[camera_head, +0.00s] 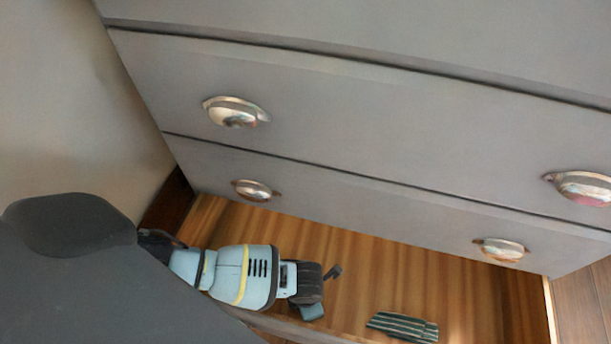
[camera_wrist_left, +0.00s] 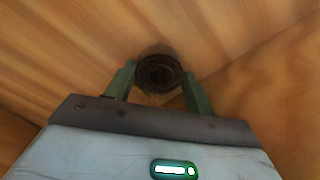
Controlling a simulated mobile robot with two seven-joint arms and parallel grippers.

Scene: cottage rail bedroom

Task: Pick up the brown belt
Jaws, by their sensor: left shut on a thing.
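The brown belt (camera_wrist_left: 158,73) is a dark, tight coil. In the left wrist view it sits between the two green fingers of my left gripper (camera_wrist_left: 157,88), which are shut on its sides. Behind it is the wooden floor of the open drawer. In the head view my left gripper (camera_head: 318,291) reaches in from the left, low over the drawer floor. There, the dark coil is hard to separate from the dark gripper parts. I cannot tell whether the coil still touches the wood. My right gripper is in neither view.
The open drawer (camera_head: 375,280) has a striped wooden floor. A folded dark green striped cloth (camera_head: 403,327) lies in it, right of my gripper. The grey dresser front (camera_head: 370,130) with metal cup handles rises behind. The drawer's right part is clear.

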